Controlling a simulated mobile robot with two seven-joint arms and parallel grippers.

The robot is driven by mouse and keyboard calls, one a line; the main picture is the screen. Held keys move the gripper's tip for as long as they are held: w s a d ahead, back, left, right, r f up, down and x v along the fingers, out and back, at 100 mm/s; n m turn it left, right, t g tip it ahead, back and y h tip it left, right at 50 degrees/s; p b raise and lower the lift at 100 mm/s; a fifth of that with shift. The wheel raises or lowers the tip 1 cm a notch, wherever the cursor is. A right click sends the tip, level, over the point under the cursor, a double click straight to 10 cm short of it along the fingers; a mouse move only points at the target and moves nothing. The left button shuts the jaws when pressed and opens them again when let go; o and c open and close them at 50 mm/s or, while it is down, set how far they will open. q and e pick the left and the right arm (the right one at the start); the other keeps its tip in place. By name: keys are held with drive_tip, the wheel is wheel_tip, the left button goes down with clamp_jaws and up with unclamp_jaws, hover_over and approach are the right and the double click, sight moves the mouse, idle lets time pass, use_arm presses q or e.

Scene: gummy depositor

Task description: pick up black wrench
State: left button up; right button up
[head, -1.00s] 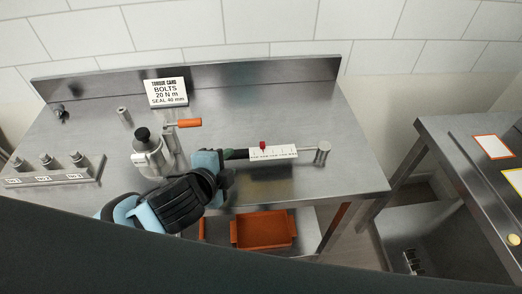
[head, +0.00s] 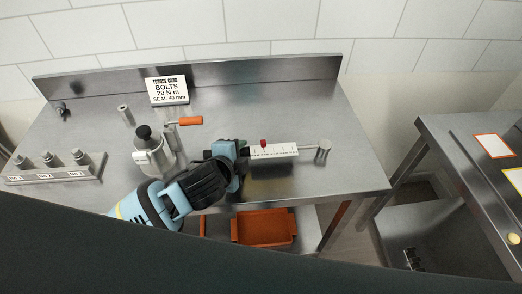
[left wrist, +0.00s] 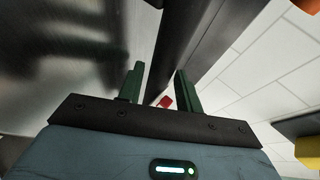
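The wrench (head: 275,150) lies along the bench towards its front right. It shows a white scale plate, a red pointer and a metal head at its right end. Its handle end is hidden behind my left gripper (head: 242,153), which is at the plate's left end. In the left wrist view my left gripper (left wrist: 158,85) has its two dark green fingers apart, with a clear gap between them. The red pointer (left wrist: 166,102) shows in that gap. I cannot see the handle held between the fingers. My right gripper is not in view.
A clamp-like fixture with an orange handle (head: 190,121) stands left of the gripper. A torque card (head: 166,91) stands at the back. A bolt rack (head: 52,168) is at the left. An orange bin (head: 263,229) sits below. The bench's back right is clear.

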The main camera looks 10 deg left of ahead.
use_arm(q)
drive_tip(key=shift+c, duration=0.3)
clamp_jaws()
drive_tip(key=shift+r, duration=0.1)
